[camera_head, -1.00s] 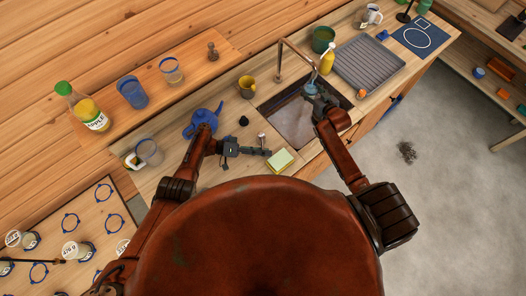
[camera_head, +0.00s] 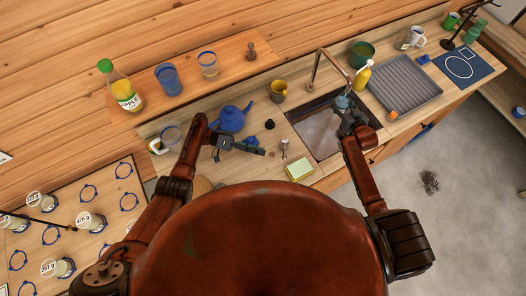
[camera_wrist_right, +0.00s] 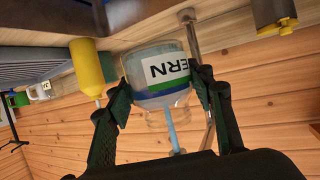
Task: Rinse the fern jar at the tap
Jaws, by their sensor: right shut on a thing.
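The fern jar is clear glass, with a white label reading "ERN" and green and blue bands, in the right wrist view (camera_wrist_right: 160,78). My right gripper (camera_wrist_right: 165,95) is shut on its sides. A pale blue stream of water (camera_wrist_right: 172,132) shows at the jar's mouth, near the tap. In the head view, the jar (camera_head: 343,102) is small and partly covered by my right gripper (camera_head: 349,114), over the sink (camera_head: 318,128), below the bent tap (camera_head: 316,68). My left gripper (camera_head: 254,150) hovers over the counter left of the sink, with nothing visible in it; its finger gap is unclear.
A blue teapot (camera_head: 230,118) stands near my left gripper. A sponge (camera_head: 299,169) lies at the counter's front. A yellow bottle (camera_head: 362,77) and a grey drying rack (camera_head: 405,88) are right of the sink. Several labelled jars stand on the lower-left board (camera_head: 105,190).

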